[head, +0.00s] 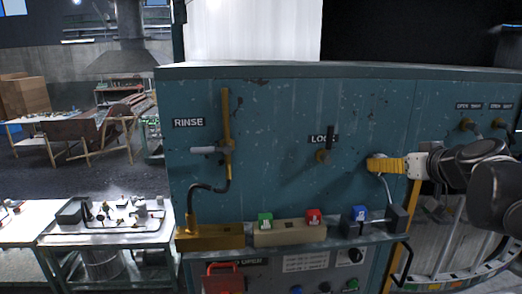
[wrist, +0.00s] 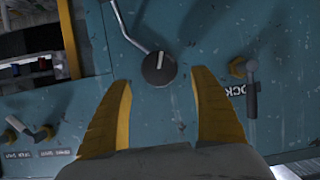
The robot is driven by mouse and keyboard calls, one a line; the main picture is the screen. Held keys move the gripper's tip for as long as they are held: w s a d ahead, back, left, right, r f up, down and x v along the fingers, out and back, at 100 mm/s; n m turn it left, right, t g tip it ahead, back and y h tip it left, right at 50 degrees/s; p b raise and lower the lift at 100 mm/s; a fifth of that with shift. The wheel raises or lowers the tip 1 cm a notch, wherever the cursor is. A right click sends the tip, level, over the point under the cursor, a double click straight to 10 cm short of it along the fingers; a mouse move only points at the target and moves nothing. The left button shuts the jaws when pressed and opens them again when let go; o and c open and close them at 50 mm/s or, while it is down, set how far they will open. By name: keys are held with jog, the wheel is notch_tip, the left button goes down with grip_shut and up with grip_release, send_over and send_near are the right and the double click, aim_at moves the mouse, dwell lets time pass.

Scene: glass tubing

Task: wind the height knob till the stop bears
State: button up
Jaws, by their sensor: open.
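A round dark knob (wrist: 159,68) sits on the teal panel with a thin bent metal rod running from it. I see no label at it, so I cannot tell for sure that it is the height knob. My gripper (wrist: 162,80) is open, its two yellow fingers spread to either side below the knob, with nothing between them. In the head view my gripper (head: 372,165) is in front of the panel and mostly covers the knob; the rod (head: 389,192) shows below it. I cannot make out the stop.
A lever under the LOCK label (head: 322,157) is left of my gripper. A brass RINSE pipe (head: 227,125) stands further left.

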jog(key=x, duration=0.5)
jog(key=shift+p, duration=0.35)
jog(key=shift+c, duration=0.2)
jog(key=c, duration=1.1)
jog(key=shift+c, duration=0.2)
jog(key=shift+d+m+y+b, duration=0.1)
jog(key=shift+m+y+b, duration=0.85)
jog(key=shift+m, duration=0.25)
jog(key=shift+m+t+y+b, duration=0.3)
jog(key=shift+m+y+b, duration=0.55)
jog(key=shift+m+b, duration=0.4)
jog(key=shift+m, duration=0.25)
